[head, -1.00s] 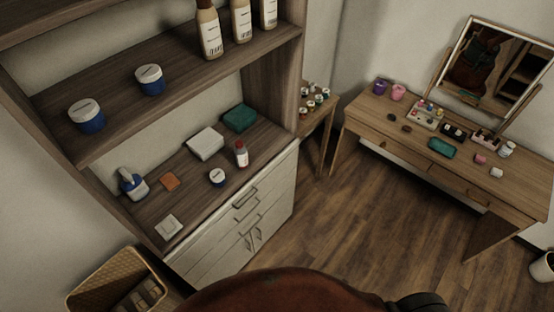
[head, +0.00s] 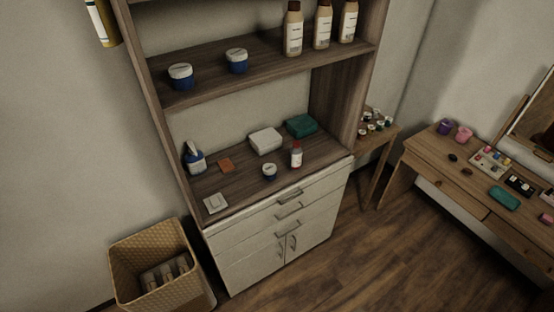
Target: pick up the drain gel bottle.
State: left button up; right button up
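I cannot tell for sure which container is the drain gel bottle. A small white bottle with a red cap (head: 296,156) stands upright on the cabinet's lower shelf, near its front right. A blue and white bottle with a pump-like top (head: 195,160) stands at the left of the same shelf. Larger cream bottles with brown caps (head: 293,32) stand in a row on the shelf above. Neither of my grippers shows in the head view.
A wicker basket (head: 130,270) stands at left. A dressing table (head: 425,155) is at right. The floor between is clear.

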aim_at(295, 151)
jog(key=u, duration=1.25)
jog(key=i, duration=0.85)
jog(key=z, duration=1.35)
